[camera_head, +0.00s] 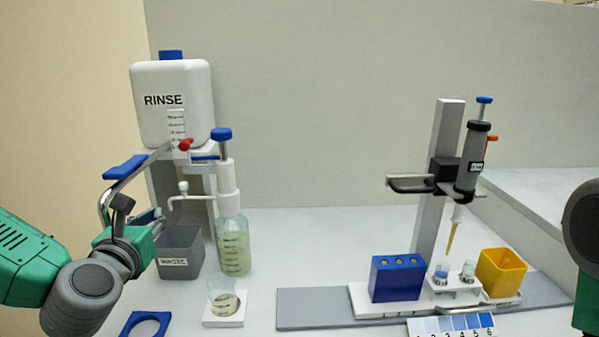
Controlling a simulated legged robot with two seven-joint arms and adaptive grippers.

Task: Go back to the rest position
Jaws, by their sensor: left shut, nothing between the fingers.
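My left gripper (153,217) is shut and empty at the left, in front of the grey waste bin (180,252) and below the blue-ended lever (125,168) of the rinse stand. Part of its fingers is hard to make out against the stand. My right arm (583,235) shows only as a dark joint and green link at the right edge; its gripper is out of view.
The white RINSE tank (170,95) stands behind a pump bottle (232,240) and a small cup (223,300). A pipette (472,160) hangs on a post above a blue block (398,278), a vial holder (453,284) and a yellow bin (502,270). A blue ring (128,325) lies front left.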

